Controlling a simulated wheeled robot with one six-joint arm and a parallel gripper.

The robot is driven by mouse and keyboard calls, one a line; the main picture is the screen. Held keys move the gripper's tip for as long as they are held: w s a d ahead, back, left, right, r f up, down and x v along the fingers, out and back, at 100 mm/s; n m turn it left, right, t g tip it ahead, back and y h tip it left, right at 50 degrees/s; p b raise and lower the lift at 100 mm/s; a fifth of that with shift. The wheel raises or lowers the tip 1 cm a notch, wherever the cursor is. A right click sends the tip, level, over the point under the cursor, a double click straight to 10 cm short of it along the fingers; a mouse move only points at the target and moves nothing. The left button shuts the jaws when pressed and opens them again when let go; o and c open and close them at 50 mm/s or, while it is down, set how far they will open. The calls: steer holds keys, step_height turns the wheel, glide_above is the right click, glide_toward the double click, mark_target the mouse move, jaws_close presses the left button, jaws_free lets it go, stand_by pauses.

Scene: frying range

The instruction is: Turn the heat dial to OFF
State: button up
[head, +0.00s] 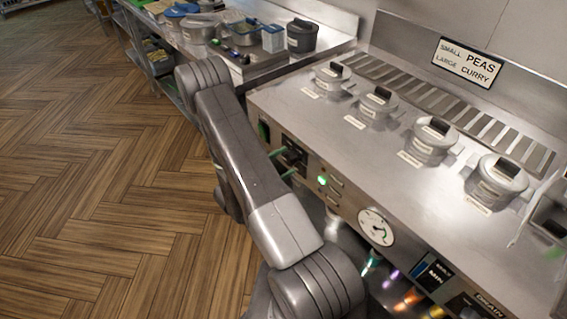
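A black dial (294,157) sits on a dark square plate on the front panel of the steel range, left of a lit green lamp (322,181). My gripper (283,164) is at this dial, mostly hidden behind my grey arm. Its two green fingertips show apart, one towards the upper left and one towards the lower right, pointing at the dial. I cannot tell whether they touch it. The dial's markings and setting are too small to read.
A round white gauge (376,227) is on the panel right of the lamp. Several lidded pots, one of them a nearby pot (433,140), sit in the range top (300,112). A side counter (262,68) holds containers at the back. The wooden floor (110,190) at left is clear.

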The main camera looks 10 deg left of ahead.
steer(key=b+v, duration=0.2)
steer(key=v, duration=1.1)
steer(key=shift+s+a, duration=0.25)
steer(key=shift+s, duration=0.05)
stand_by(0.5)
steer(key=p+x, duration=0.2)
steer(key=x, duration=1.1)
steer(key=shift+w+d, duration=0.25)
steer(key=shift+w, duration=0.05)
